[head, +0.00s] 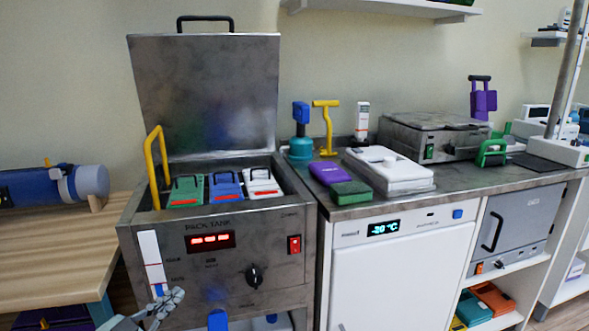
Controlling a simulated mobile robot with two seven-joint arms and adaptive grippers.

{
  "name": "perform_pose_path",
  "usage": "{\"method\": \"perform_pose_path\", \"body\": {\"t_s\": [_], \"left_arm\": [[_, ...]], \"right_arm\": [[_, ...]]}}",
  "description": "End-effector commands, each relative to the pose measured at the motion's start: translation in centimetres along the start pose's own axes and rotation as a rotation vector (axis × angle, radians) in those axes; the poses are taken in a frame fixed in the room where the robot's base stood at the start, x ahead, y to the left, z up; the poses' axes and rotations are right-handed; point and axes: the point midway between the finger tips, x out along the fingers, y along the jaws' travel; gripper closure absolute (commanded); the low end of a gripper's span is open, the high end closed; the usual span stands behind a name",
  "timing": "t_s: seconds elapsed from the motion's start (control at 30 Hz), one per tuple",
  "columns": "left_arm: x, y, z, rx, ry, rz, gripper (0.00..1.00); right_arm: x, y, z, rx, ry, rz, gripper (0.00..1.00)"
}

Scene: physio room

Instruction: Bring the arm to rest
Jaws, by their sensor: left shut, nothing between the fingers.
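My left gripper (168,305) is low in the head view, in front of the pack tank's lower left front. It is shut and empty. Part of my left arm comes in from the bottom edge beside it. The steel pack tank (270,262) stands behind the gripper with its lid (205,95) raised upright. A green pack (186,191), a blue pack (225,186) and a white pack (262,182) sit in the tank's opening. My right gripper is not in view.
A wooden table (50,240) with a blue roll (50,187) is at the left. At the right, a steel counter (350,210) holds a white tray-like unit (390,170), purple and green blocks and a steel appliance (432,136). A white freezer (392,275) is below it.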

Motion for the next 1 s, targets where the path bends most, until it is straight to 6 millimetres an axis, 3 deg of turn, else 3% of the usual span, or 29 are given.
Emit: {"method": "perform_pose_path", "body": {"t_s": [0.03, 0.17, 0.3, 0.43, 0.53, 0.7, 0.83, 1.0], "left_arm": [[-0.9, -0.1, 4.0, -0.052, -0.088, -0.106, 1.0], [-4.5, 0.5, 13.0, -0.118, -0.35, -0.281, 1.0], [-9.8, 4.5, 21.5, -0.181, -0.649, -0.336, 1.0], [-15.4, 10.2, 27.4, -0.242, -0.914, -0.299, 1.0], [-19.5, 15.2, 30.3, -0.291, -1.088, -0.228, 1.0], [-24.7, 21.9, 32.4, -0.356, -1.283, -0.097, 1.0], [-26.5, 24.4, 32.8, -0.382, -1.346, -0.035, 1.0], [-27.0, 25.0, 32.9, -0.387, -1.361, -0.019, 1.0]], "right_arm": [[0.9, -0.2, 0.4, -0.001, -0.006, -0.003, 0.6], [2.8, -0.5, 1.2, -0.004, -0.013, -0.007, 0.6], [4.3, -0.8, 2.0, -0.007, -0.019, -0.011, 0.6], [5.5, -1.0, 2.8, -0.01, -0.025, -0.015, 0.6], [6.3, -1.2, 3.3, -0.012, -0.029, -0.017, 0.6], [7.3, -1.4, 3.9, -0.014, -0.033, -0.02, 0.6], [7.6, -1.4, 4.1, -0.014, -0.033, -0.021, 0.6], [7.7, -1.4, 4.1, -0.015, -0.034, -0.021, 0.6]]}}
